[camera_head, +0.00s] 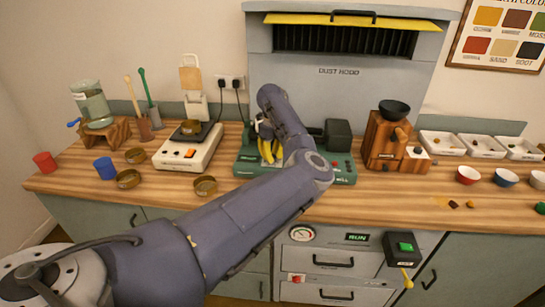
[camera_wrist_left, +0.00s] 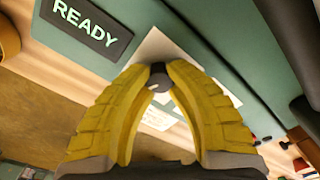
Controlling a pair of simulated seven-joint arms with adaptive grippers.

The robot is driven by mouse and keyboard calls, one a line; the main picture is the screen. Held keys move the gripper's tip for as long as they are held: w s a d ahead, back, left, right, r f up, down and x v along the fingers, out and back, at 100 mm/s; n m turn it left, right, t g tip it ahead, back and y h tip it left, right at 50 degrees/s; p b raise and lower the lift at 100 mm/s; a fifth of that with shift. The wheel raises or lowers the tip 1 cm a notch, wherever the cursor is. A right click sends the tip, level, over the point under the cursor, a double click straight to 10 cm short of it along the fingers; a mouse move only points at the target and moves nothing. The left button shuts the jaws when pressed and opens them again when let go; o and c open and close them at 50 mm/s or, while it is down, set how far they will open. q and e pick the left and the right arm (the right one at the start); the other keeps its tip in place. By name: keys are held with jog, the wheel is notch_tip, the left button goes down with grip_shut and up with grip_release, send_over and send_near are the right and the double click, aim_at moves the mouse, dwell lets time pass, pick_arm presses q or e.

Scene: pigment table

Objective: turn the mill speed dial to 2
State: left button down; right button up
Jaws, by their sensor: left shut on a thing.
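The mill is the green machine (camera_head: 345,176) at the middle back of the wooden counter. My left gripper (camera_head: 268,152), with yellow fingers, reaches down to the front of it. In the left wrist view the gripper (camera_wrist_left: 160,82) is shut on a small dark grey dial (camera_wrist_left: 159,76) with a white pointer mark. The dial sits on a pale plate on a teal face. The numbers around it are too blurred or covered to read. A dark display (camera_wrist_left: 92,26) on that face reads READY. The head view hides the dial behind the fingers and arm. My right gripper is not in view.
A white scale (camera_head: 188,152) stands left of the mill, and a wooden grinder (camera_head: 388,137) stands right of it. Brass dishes (camera_head: 205,186) and a blue cup (camera_head: 104,168) are on the left. A switch box (camera_head: 402,247) hangs at the counter front.

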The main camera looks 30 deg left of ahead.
aim_at(273, 156)
pick_arm(q)
jog(key=c, duration=1.1)
grip_release()
notch_tip(273, 156, up, 12)
dwell(0.3)
